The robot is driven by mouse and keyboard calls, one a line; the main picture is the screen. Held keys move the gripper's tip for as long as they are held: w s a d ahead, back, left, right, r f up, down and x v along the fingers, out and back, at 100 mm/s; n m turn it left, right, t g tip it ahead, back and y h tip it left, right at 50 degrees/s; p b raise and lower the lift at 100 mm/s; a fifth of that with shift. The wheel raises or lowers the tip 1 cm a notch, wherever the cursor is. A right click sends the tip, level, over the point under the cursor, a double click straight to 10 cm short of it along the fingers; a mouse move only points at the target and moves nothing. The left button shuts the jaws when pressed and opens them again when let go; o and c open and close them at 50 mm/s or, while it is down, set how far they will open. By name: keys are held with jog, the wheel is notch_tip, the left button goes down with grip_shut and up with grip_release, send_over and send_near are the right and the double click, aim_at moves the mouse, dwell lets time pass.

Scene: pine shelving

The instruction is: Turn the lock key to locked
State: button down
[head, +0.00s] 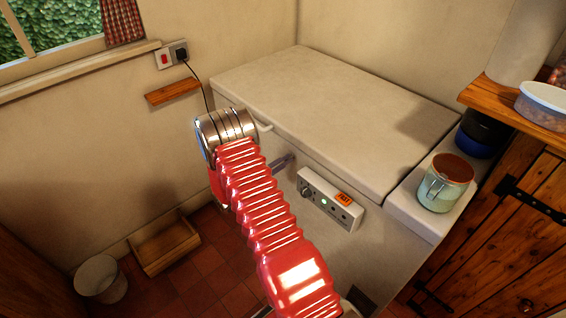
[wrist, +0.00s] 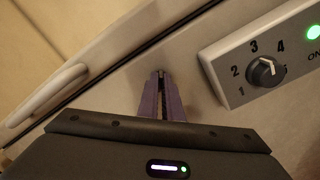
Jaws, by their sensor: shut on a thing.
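My gripper (wrist: 162,78) is in the middle of the wrist view, its two purple fingers close together just below the dark lid seam of the white chest freezer (head: 320,100). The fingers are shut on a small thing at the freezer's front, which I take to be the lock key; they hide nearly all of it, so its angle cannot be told. In the head view the fingers (head: 283,161) show small beside my red ribbed arm, left of the control panel (head: 335,205).
The panel's black dial (wrist: 266,71) and green light (wrist: 314,32) are right of the fingers. The white lid handle (wrist: 47,94) is to their left. A wooden tray (head: 165,243) and a bin (head: 101,279) are on the floor.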

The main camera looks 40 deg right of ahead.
jog(key=shift+s+d+f+m, duration=0.1)
jog(key=shift+m, duration=2.4)
jog(key=shift+s+d+f+m, duration=0.1)
jog(key=shift+m, duration=2.4)
jog(key=c, duration=1.9)
grip_release()
jog(key=shift+a, duration=0.1)
jog(key=shift+c, duration=0.2)
jog(key=shift+w, duration=0.1)
jog(key=shift+a, duration=0.1)
jog(key=a, duration=1.3)
jog(key=shift+s+a, duration=0.2)
jog(key=shift+a, duration=0.15)
